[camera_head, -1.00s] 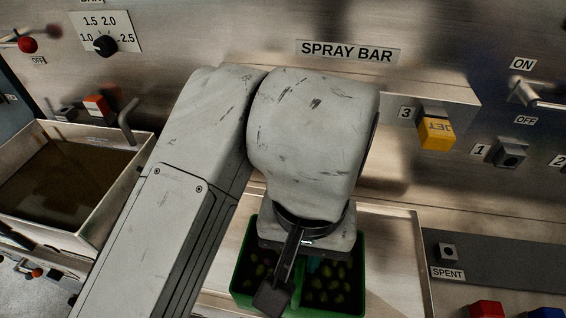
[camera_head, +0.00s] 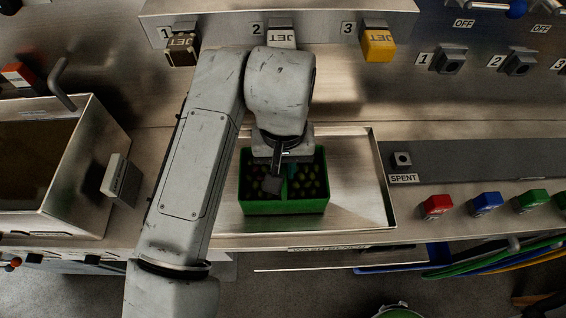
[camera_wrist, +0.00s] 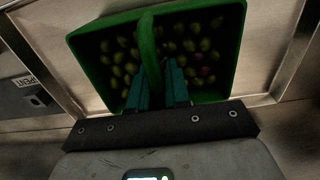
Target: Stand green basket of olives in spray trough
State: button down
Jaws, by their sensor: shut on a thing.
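The green basket of olives (camera_head: 284,207) is in the shallow metal trough (camera_head: 352,205), upright as far as I can tell. It also shows in the wrist view (camera_wrist: 97,63), with olives on both sides of its green handle (camera_wrist: 150,52). My gripper (camera_head: 284,172) is above the middle of the basket. In the wrist view its teal fingers (camera_wrist: 160,78) are shut on the handle. I cannot tell whether the basket's bottom touches the trough floor. My arm hides the trough's left part.
Nozzle blocks marked JET, including a yellow one (camera_head: 378,45), hang above the trough. A metal tank of brown liquid (camera_head: 88,165) stands at the left. A dark strip with a SPENT label (camera_head: 404,178) and coloured blocks lie at the right. The trough's right side is bare.

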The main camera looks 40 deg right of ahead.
jog(key=shift+f, duration=0.25)
jog(key=c, duration=1.1)
grip_release()
jog(key=shift+r, duration=0.1)
notch_tip(320, 180, up, 12)
jog(key=shift+r, duration=0.1)
